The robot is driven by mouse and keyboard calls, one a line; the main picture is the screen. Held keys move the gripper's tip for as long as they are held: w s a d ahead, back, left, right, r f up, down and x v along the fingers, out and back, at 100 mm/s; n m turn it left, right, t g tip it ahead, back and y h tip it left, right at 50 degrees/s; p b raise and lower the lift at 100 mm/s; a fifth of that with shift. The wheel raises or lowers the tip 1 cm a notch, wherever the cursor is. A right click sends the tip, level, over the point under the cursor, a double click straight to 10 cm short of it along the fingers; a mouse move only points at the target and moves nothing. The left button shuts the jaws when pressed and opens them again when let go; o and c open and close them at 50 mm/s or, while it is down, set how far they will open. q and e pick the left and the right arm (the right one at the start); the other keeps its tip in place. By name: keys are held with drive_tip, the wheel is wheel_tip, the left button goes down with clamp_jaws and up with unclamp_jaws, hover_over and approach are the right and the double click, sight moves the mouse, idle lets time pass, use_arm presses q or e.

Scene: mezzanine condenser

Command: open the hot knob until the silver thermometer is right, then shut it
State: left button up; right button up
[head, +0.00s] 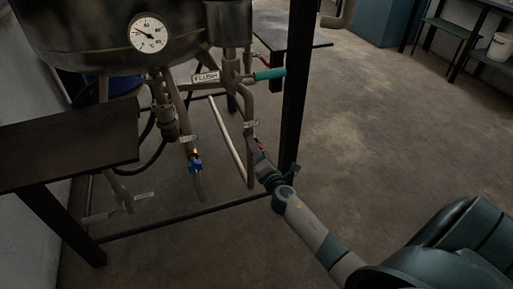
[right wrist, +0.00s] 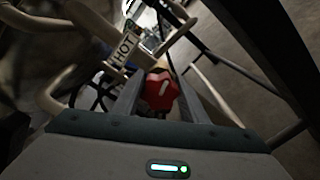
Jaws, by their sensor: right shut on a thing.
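The silver thermometer (head: 149,33) is a round white dial in a silver rim on the tank's front; its dark needle points to the upper left, and the numbers are too small to read surely. The red hot knob (right wrist: 159,90) sits between the fingers of my right gripper (right wrist: 160,98) in the right wrist view, beside a tag reading HOT (right wrist: 124,48). In the head view my right gripper (head: 260,158) reaches the pipe from below right and mostly hides the knob. It is shut on the knob. My left gripper is not in view.
A blue knob (head: 195,165) is on a pipe to the left. A green handle (head: 269,74) sticks out near the FLUSH tag (head: 206,77). A black post (head: 296,90) stands close to my right arm. A dark shelf (head: 70,148) is at left. The floor at right is clear.

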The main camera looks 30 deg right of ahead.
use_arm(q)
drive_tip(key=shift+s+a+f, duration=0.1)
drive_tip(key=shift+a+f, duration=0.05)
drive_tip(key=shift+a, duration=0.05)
use_arm(e)
drive_tip(key=shift+a+f+n, duration=0.1)
drive_tip(key=shift+n, duration=0.2)
drive_tip(key=o, duration=1)
drive_tip(key=shift+o, duration=0.2)
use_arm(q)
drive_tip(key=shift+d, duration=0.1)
use_arm(e)
drive_tip(key=shift+s, duration=0.15)
drive_tip(key=shift+s+a, duration=0.1)
drive_tip(key=shift+s, duration=0.45)
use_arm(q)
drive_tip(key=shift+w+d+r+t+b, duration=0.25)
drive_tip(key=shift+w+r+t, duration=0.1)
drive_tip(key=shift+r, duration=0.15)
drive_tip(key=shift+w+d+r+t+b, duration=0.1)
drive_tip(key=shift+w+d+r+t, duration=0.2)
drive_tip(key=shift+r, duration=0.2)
use_arm(e)
drive_tip(key=v, duration=1.6)
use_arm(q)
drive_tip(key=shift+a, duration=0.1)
